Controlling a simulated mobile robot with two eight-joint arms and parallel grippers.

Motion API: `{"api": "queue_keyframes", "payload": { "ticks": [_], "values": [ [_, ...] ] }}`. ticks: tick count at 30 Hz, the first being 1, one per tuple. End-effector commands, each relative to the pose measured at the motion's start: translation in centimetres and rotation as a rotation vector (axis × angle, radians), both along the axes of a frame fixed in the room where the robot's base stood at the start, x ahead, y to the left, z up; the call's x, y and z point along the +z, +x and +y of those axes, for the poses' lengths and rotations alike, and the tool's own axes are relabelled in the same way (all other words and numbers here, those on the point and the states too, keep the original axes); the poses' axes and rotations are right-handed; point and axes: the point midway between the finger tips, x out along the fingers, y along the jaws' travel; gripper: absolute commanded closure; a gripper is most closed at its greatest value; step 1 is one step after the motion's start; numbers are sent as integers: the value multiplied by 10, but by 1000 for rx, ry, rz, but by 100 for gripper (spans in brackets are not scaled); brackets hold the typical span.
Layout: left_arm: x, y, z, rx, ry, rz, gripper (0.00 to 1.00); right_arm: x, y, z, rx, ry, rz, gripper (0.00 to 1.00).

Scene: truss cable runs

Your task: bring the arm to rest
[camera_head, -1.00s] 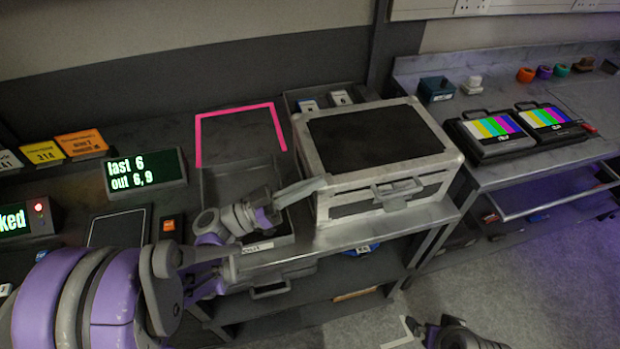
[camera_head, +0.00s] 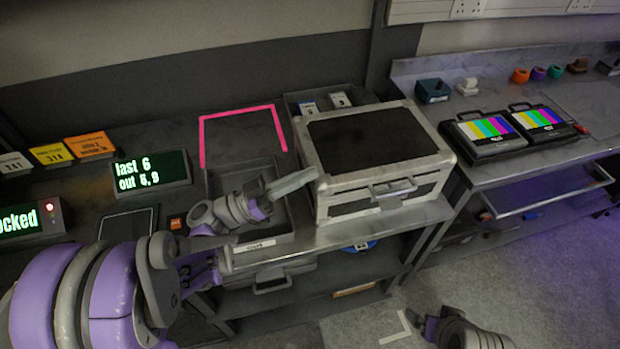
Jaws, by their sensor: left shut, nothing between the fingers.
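My left arm comes in from the lower left. Its gripper (camera_head: 312,176) is shut with nothing between the fingers. It is above the shelf top, in front of the silver-edged case (camera_head: 402,199) in this view. Its fingertips overlap the case's left front corner in the picture; I cannot tell whether they touch it. The wrist hides part of a dark tray (camera_head: 278,222) below. Part of my right arm (camera_head: 470,335) shows at the bottom right edge; its gripper is not visible.
A pink outline (camera_head: 240,110) lies behind the tray. A green-text display (camera_head: 150,174) and a second one (camera_head: 30,221) stand left. Two colour-bar monitors (camera_head: 488,130) sit on the right bench (camera_head: 590,105). Grey floor (camera_head: 540,260) is open at lower right.

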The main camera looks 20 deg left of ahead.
Motion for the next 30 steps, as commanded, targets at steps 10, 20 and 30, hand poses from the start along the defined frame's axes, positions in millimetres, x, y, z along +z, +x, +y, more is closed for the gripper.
{"api": "queue_keyframes", "payload": {
  "ticks": [10,20,30],
  "values": [
    [-30,-34,58,6,0,1,100,-22,-4,0,0,0,8,0],
    [-32,-41,68,2,-1,1,100,-23,-5,0,0,0,8,0],
    [29,-32,67,1,-1,-25,100,36,8,0,0,0,-17,0]
  ]
}}
